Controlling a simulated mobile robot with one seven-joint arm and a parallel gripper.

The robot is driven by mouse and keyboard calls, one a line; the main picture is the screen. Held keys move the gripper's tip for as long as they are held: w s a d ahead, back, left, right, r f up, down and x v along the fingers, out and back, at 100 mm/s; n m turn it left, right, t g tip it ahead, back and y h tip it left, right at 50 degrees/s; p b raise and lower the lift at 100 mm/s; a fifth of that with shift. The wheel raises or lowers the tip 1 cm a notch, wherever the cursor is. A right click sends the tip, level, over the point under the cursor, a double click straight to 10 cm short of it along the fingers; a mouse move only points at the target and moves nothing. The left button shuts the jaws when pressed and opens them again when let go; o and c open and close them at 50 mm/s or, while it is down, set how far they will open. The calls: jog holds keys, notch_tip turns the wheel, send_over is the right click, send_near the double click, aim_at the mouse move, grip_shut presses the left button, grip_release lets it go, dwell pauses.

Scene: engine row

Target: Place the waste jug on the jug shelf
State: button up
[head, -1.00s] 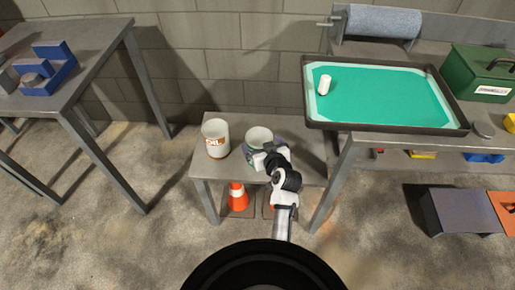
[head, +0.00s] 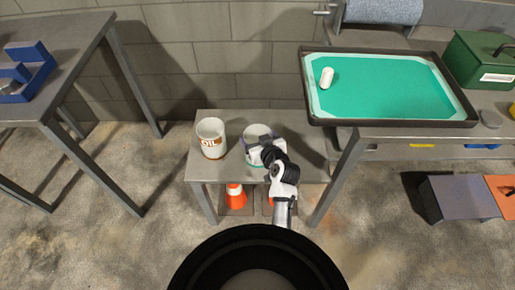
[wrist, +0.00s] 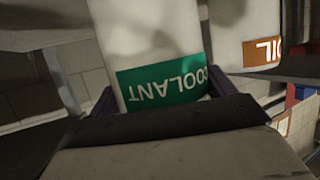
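No jug with a readable waste label shows. A white jug with a green COOLANT label stands at the low bench in the head view (head: 255,131) and fills the middle of the wrist view (wrist: 150,40). My gripper (head: 259,149) is at its front. In the wrist view the dark purple fingers of my gripper (wrist: 160,100) lie on both sides of the coolant jug, close to its walls. Whether they press on it is unclear. The grey low bench (head: 206,172) carries the jugs; I cannot tell whether it is the jug shelf.
A white OIL jug (head: 211,139) stands just left of the coolant jug. A raised workbench with a green-lined tray (head: 385,88) and a small white cylinder (head: 327,78) is at the right. Orange cones (head: 236,195) stand under the low bench. A metal table (head: 65,85) is at the left.

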jog(key=c, duration=0.9)
jog(key=shift+c, duration=0.2)
jog(key=shift+r, duration=0.15)
